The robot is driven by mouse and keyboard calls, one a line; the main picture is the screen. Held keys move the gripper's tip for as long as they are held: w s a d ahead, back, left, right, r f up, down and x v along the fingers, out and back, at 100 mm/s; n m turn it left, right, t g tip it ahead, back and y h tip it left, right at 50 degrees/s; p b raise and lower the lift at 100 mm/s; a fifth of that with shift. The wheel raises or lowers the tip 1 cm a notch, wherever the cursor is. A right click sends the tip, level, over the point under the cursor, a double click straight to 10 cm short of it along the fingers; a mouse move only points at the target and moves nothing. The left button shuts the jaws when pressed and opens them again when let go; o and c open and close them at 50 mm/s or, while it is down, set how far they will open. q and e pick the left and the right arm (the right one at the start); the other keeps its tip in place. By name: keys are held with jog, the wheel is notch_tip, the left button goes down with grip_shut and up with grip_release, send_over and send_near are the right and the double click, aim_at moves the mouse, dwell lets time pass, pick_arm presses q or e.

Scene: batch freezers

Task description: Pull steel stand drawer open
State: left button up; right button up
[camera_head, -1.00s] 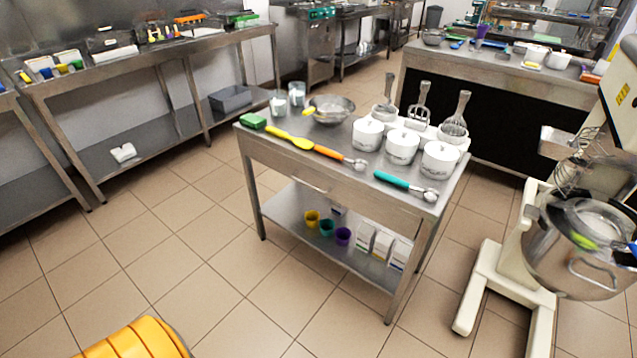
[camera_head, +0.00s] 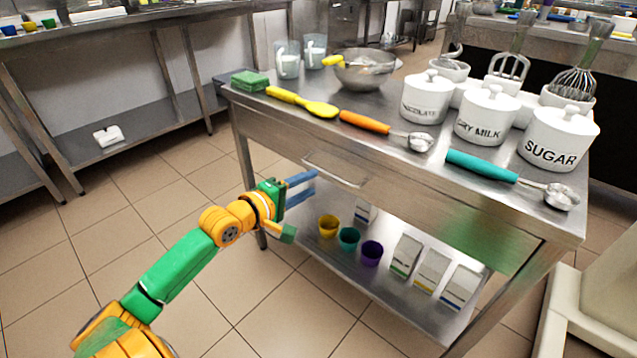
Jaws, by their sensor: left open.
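The steel stand (camera_head: 480,221) fills the right half of the head view. Its drawer front has a thin bar handle (camera_head: 335,171) and looks closed, flush with the stand's front. My left gripper (camera_head: 304,190) comes in from the lower left on a green and yellow arm. Its blue fingers are open and empty, just left of and slightly below the handle. In the picture the fingertips are near the handle but appear apart from it; the exact depth gap is hard to tell. My right gripper is not in view.
The lower shelf holds small cups (camera_head: 349,238) and cartons (camera_head: 432,270). A mixer base (camera_head: 590,310) stands at right. Floor at left is clear.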

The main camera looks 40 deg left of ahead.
aim_at(327, 175)
pick_arm(q)
jog(key=shift+w+d+r, duration=0.3)
jog(key=shift+w+d, duration=0.05)
jog(key=shift+w, duration=0.25)
jog(key=shift+w+d+r, duration=0.25)
jog(key=shift+w+d, duration=0.1)
jog(key=shift+w, duration=0.2)
jog(key=b+x, duration=0.1)
jog(key=x, duration=0.2)
jog(key=shift+w+f, duration=0.15)
jog(key=shift+w, duration=0.3)
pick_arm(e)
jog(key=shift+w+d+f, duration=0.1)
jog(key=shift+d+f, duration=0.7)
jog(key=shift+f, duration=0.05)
pick_arm(q)
jog(key=shift+c, duration=0.2)
grip_shut()
